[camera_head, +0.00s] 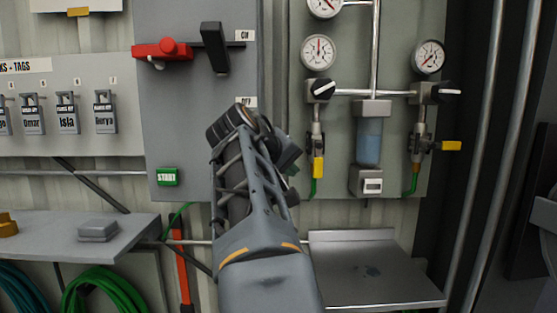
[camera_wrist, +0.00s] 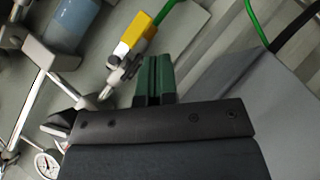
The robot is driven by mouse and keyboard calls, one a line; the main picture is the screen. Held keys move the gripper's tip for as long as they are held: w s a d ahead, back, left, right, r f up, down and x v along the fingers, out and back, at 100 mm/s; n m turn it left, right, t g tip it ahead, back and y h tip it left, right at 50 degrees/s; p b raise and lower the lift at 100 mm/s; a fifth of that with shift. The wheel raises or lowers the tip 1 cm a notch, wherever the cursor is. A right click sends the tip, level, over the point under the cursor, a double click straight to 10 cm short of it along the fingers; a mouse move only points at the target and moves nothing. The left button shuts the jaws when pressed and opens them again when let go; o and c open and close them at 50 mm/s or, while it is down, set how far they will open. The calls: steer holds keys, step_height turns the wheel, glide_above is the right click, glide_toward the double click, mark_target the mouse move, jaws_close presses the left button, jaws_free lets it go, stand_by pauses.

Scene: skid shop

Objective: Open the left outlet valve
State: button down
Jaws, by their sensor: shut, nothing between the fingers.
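The left outlet valve (camera_head: 317,141) sits on a vertical pipe at the left of the gauge panel. Its yellow handle (camera_head: 318,167) points down, in line with the pipe, with a green hose below it. The handle also shows in the wrist view (camera_wrist: 135,38), just beyond my fingertips. My gripper (camera_head: 292,158) is a little left of this handle in the head view, partly hidden by my arm. In the wrist view its dark green fingers (camera_wrist: 153,66) are together with nothing between them; whether they touch the valve I cannot tell.
The right outlet valve's yellow handle (camera_head: 451,146) points sideways. A blue filter bowl (camera_head: 369,140) hangs between the valves. A black-and-white knob (camera_head: 321,90) and a gauge (camera_head: 319,52) sit above the left valve. A metal shelf (camera_head: 370,268) juts out below.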

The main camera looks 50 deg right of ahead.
steer(key=shift+v, duration=2.4)
